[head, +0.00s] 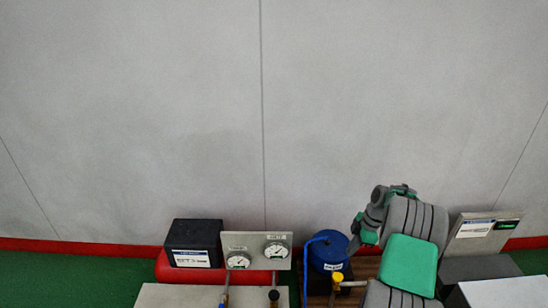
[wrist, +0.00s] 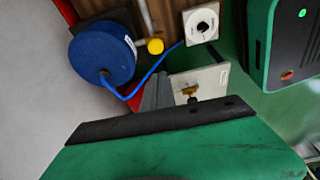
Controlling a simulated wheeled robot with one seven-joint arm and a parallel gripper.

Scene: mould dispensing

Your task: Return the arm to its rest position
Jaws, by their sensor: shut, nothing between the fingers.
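My arm (head: 412,225), grey with green covers, stands folded at the lower right of the head view. It is in front of the wall and partly hides what stands behind it. In the wrist view my gripper (wrist: 157,92) shows past a black bar and a green housing at the bottom. It is shut and holds nothing. In the head view I cannot make out its fingertips.
A blue round vessel (head: 327,252) with a blue hose stands close left of my arm, near a yellow-knobbed valve (head: 337,278). Left are a gauge panel (head: 257,240) and a black box (head: 194,235). A labelled panel (head: 482,230) stands right. The wall above is clear.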

